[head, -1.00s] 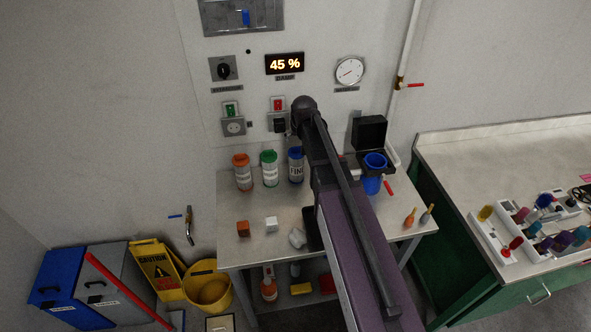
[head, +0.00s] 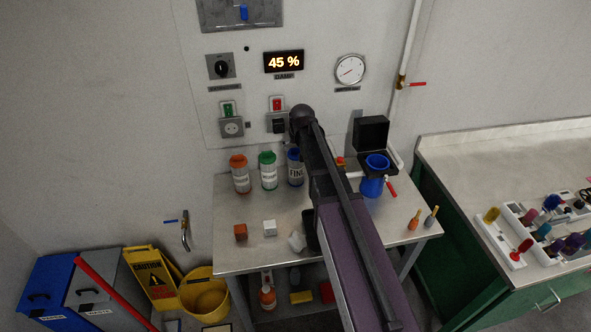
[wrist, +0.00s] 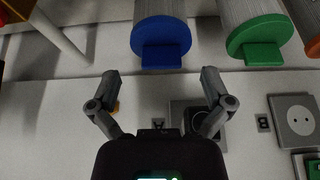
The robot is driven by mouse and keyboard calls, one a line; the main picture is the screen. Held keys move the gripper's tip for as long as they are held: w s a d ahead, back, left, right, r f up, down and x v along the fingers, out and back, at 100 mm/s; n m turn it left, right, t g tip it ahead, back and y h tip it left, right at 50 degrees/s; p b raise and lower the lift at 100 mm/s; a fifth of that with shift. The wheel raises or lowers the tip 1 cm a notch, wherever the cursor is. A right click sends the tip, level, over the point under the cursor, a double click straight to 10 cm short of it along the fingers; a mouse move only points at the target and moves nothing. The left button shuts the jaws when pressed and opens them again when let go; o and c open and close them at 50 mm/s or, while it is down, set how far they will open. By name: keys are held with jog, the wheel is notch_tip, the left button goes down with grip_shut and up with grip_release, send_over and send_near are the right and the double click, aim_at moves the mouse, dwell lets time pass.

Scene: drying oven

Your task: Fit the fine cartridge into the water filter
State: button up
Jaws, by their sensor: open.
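The fine cartridge (head: 296,173) is a clear cylinder with a blue cap and a label reading "FIN", its right side hidden by my arm. It stands upright on the metal table, right of a green-capped and an orange-capped cartridge. In the wrist view its blue cap (wrist: 161,40) shows at the top, just beyond my fingertips. My gripper (wrist: 161,82) is open and empty, its two fingers spread apart and not touching the cap. In the head view my arm hides the gripper.
The green-capped cartridge (head: 268,172) stands close beside the fine one, with the orange-capped cartridge (head: 240,175) farther left. Small blocks lie at the table's front. A wall panel with sockets (head: 232,127) rises behind.

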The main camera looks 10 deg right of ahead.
aim_at(296, 152)
jog(key=shift+f, duration=0.15)
jog(key=shift+b+x, duration=2.4)
jog(key=shift+x, duration=0.1)
jog(key=shift+w, duration=0.15)
jog(key=c, duration=1)
jog(key=shift+r, duration=0.3)
notch_tip(296, 152, up, 4)
jog(key=p, duration=0.4)
jog(key=shift+f, duration=0.1)
jog(key=s+d, duration=0.1)
jog(key=s, duration=0.4)
jog(key=s+d, duration=0.1)
jog(key=s, duration=0.4)
jog(key=s+p, duration=0.1)
jog(key=s, duration=0.4)
jog(key=shift+s+d+r, duration=0.4)
